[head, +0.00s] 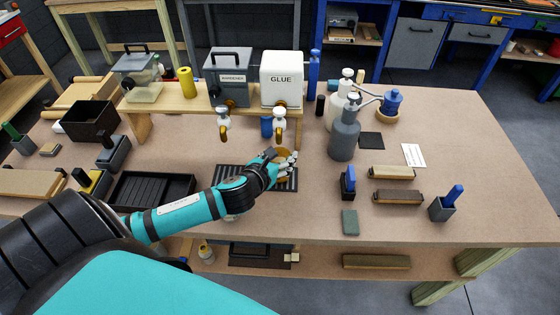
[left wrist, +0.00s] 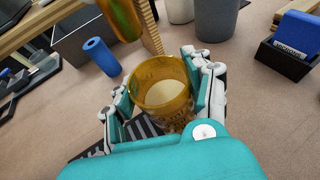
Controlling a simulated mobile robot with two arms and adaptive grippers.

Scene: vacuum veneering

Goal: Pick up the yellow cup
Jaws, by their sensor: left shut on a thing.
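The yellow cup is a see-through amber tumbler; in the left wrist view the cup (left wrist: 163,85) stands between the fingers, its open mouth toward the camera. My left gripper (left wrist: 165,100) is shut on it, with white and teal fingers against both sides. In the head view my left gripper (head: 281,165) is over the black slatted mat (head: 228,177) in front of the wooden shelf. There the fingers hide most of the cup. I cannot tell whether the cup touches the mat. My right gripper is not in view.
The grey hardener box (head: 228,78) and white glue box (head: 282,79) stand on the shelf (head: 183,105), with taps hanging near the gripper. A blue cylinder (head: 266,127) stands behind the hand. Grey and white bottles (head: 344,140) are to the right.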

